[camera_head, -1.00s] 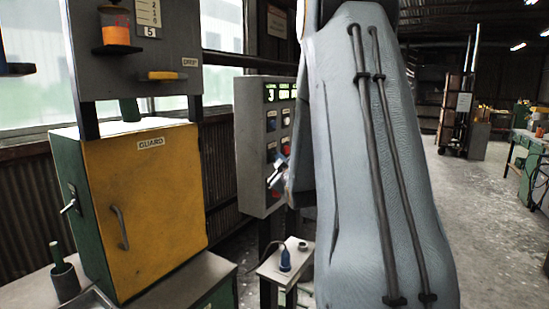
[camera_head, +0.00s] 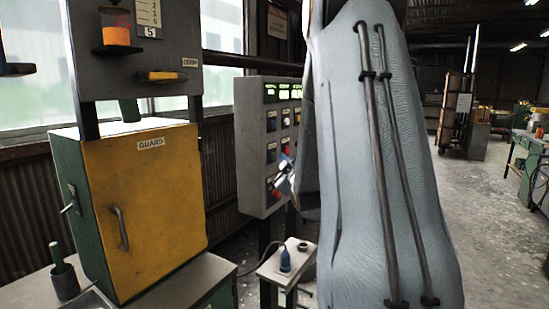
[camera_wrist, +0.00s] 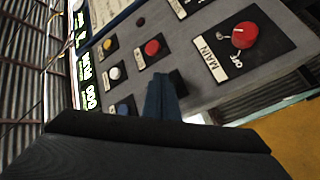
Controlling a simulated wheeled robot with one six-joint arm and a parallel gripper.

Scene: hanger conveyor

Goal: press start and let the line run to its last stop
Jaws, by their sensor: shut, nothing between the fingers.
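The grey control panel (camera_head: 250,150) stands in the middle of the head view, with lit green displays (camera_head: 284,92) along its top. In the wrist view the panel (camera_wrist: 205,82) shows a red MAIN rotary switch (camera_wrist: 244,35), a red button (camera_wrist: 152,47), a yellow button (camera_wrist: 109,42), a white button (camera_wrist: 115,73) and a blue button (camera_wrist: 122,108). The small button labels are not readable. My gripper (camera_wrist: 163,82) is shut and empty, in front of the panel face beside a dark plate. Its tips hide part of the panel; contact cannot be told.
A yellow cabinet door (camera_head: 150,220) marked GUARD stands closed on the left. Open floor (camera_head: 480,210) lies to the right, with a green bench (camera_head: 530,165) beyond.

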